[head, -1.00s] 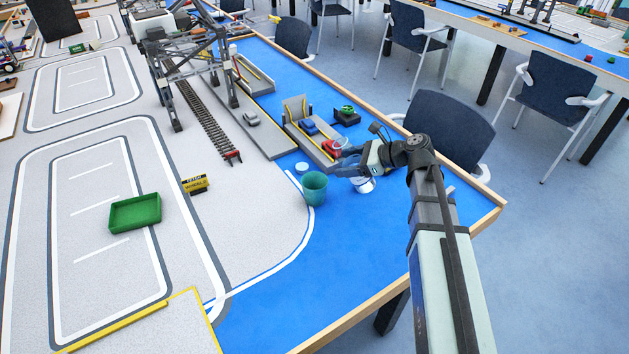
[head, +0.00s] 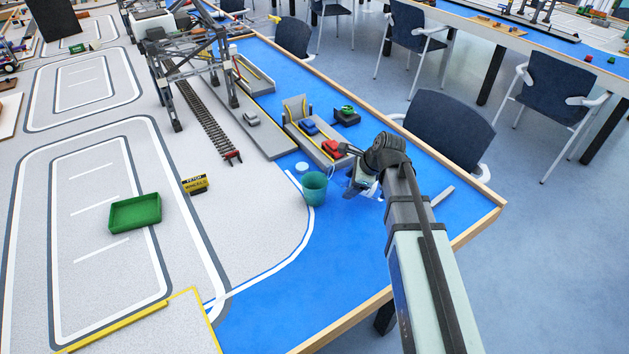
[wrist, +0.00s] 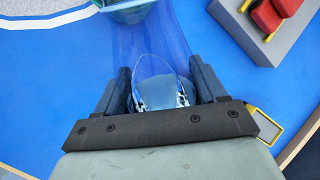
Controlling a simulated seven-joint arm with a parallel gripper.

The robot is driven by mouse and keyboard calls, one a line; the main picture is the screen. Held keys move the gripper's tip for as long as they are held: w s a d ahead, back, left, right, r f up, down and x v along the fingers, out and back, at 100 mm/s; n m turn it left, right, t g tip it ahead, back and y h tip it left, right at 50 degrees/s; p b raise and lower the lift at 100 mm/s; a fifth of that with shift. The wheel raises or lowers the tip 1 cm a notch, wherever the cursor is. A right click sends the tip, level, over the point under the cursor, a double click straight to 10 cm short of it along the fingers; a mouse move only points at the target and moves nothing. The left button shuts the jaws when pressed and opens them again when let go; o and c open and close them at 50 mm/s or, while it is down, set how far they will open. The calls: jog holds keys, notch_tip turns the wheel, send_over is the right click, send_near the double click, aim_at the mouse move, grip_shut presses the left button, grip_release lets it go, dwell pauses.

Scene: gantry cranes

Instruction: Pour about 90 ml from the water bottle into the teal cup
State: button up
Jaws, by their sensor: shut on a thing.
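The teal cup (head: 314,189) stands upright on the blue tabletop in the head view. Its lower part also shows at the top edge of the wrist view (wrist: 128,12). My gripper (head: 362,178) is just right of the cup, shut on the clear bluish water bottle. In the wrist view the bottle (wrist: 155,42) lies between the fingers of my gripper (wrist: 162,92) and reaches up the picture towards the cup. In the head view the bottle is mostly hidden by my wrist. I cannot tell its water level or whether any water flows.
A grey ramp block with a red toy car (head: 331,148) and a blue one (head: 309,127) is close behind the cup. A green tray (head: 135,213) is farther left. Blue tabletop in front is clear.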

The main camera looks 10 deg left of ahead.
aim_at(351, 173)
jog(key=shift+r+h, duration=0.35)
jog(key=shift+h, duration=0.25)
jog(key=shift+a+r+h, duration=0.35)
jog(key=shift+r+h, duration=0.25)
jog(key=shift+h, duration=0.1)
jog(key=shift+r+n+t+h, duration=0.3)
jog(key=shift+r+h, duration=0.15)
jog(key=shift+h, duration=0.15)
jog(key=shift+d+r+h+p, duration=0.2)
jog(key=shift+r+h+p, duration=0.2)
jog(key=shift+h+p, duration=0.15)
dwell(1.6)
jog(key=shift+s+d+f+y, duration=0.1)
jog(key=shift+d+f+y, duration=0.05)
jog(key=shift+f+y, duration=0.65)
jog(key=shift+y, duration=0.15)
jog(key=shift+d+f+y, duration=0.3)
jog(key=shift+f+y, duration=0.45)
jog(key=shift+y, duration=0.25)
jog(key=shift+f, duration=0.1)
dwell(0.8)
